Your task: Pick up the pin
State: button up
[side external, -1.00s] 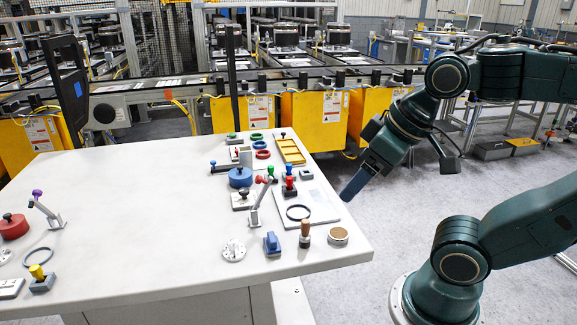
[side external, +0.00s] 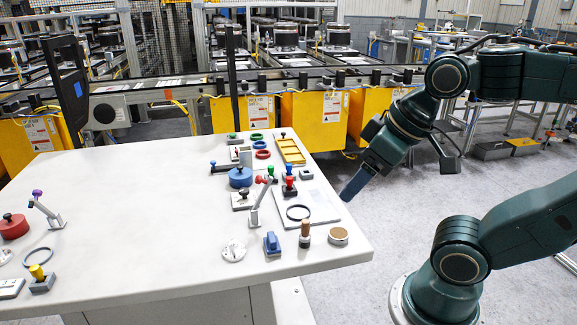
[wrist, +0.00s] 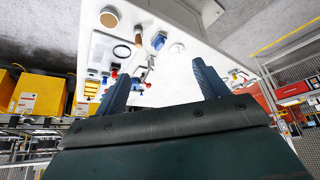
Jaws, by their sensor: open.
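Several upright pin-like pieces stand on the white table; I cannot tell which one is the pin. One has a brown cylindrical top (side external: 305,229) and stands near the table's front edge; it also shows in the wrist view (wrist: 138,34). Others are a red-bodied piece (side external: 289,184), a green-topped piece (side external: 271,173) and a yellow-topped piece (side external: 36,272) in a grey block at the far left. My gripper (side external: 350,194) hangs past the table's right edge, apart from all of them. In the wrist view its two blue fingers (wrist: 160,68) are wide apart, with nothing held between them.
The white table (side external: 140,210) has a wide clear middle.

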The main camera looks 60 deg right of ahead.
jog(key=c, duration=0.6)
jog(key=shift+o, duration=0.2)
jog(key=w, duration=0.1)
jog(key=m+g, duration=0.6)
jog(key=m, duration=1.2)
send_over(290, 177)
jog(key=shift+f, duration=7.85)
